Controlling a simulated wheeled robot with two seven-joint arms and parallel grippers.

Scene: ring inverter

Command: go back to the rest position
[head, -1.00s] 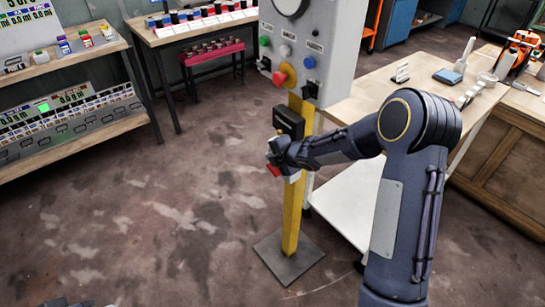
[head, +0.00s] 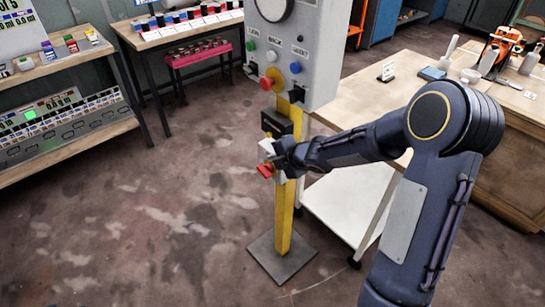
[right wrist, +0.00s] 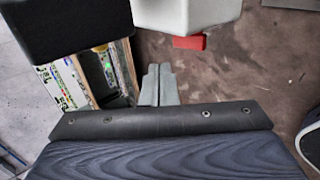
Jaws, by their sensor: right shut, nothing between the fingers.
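My right arm reaches in from the lower right of the head view. My right gripper (head: 268,158) is at the yellow post (head: 285,215), just below the black box (head: 277,123) on it. In the right wrist view its two grey fingers (right wrist: 157,85) are together with nothing between them. A white part with a red piece (right wrist: 188,42) shows just beyond the fingers in that view. I cannot tell whether the gripper touches the post. My left gripper is not in view.
A grey control panel (head: 318,55) with coloured buttons and a red knob (head: 271,79) tops the post. A wooden bench (head: 370,100) with a white lower shelf (head: 345,205) stands right, close to my arm. Racks (head: 70,125) stand left. The floor (head: 150,220) left of the post is clear.

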